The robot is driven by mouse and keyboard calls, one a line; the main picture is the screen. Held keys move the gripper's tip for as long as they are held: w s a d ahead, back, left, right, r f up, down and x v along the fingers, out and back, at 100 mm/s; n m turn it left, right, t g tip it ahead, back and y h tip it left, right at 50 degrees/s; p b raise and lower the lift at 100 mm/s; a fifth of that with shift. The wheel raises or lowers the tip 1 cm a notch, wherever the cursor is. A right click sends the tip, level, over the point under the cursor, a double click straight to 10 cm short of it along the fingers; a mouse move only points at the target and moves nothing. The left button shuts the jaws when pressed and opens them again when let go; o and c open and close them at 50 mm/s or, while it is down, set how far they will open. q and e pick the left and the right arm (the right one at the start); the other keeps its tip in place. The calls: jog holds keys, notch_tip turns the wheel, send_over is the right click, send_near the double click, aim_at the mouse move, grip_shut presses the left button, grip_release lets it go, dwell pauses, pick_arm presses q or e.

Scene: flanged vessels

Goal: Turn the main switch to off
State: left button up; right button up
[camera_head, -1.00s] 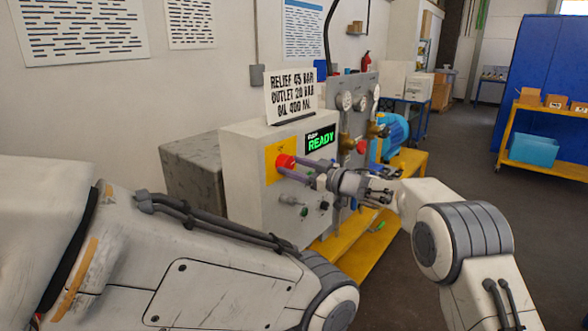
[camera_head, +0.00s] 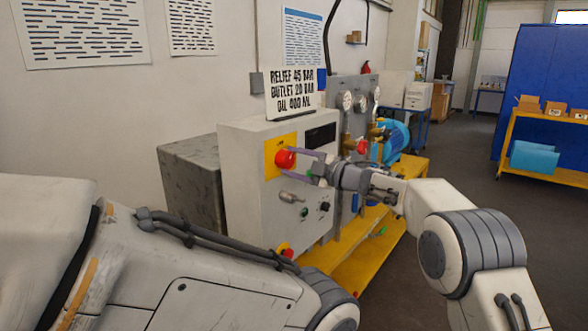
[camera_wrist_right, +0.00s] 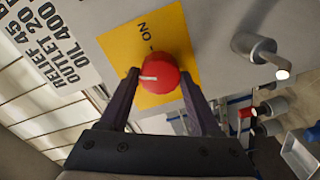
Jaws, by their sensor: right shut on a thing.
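The main switch is a round red knob (camera_head: 285,159) on a yellow plate (camera_head: 272,168) on the front of the light grey cabinet (camera_head: 245,205). In the right wrist view, the knob (camera_wrist_right: 165,68) has a white mark pointing to the left of the picture, away from the "ON" lettering at the top of the plate (camera_wrist_right: 150,28). My right gripper (camera_head: 297,161) has its two purple fingers on either side of the knob and is shut on it. The cabinet display (camera_head: 321,136) is dark. My left arm shows at lower left; its gripper is out of view.
A metal handle (camera_head: 291,197), small buttons and a red button on yellow (camera_head: 285,251) sit lower on the cabinet. A sign (camera_head: 291,92) stands on top. Gauges and a blue motor (camera_head: 393,140) are to the right, above a yellow base (camera_head: 370,252). Open floor lies further right.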

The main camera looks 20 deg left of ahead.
jog(key=n+b, duration=0.2)
jog(key=n, duration=0.3)
jog(key=shift+f, duration=0.1)
jog(key=shift+b, duration=0.3)
dwell(0.4)
jog(key=o, duration=1.4)
jog(key=b+v, duration=0.3)
jog(key=v, duration=0.7)
jog(key=shift+s+d, duration=0.15)
jog(key=shift+d, duration=0.1)
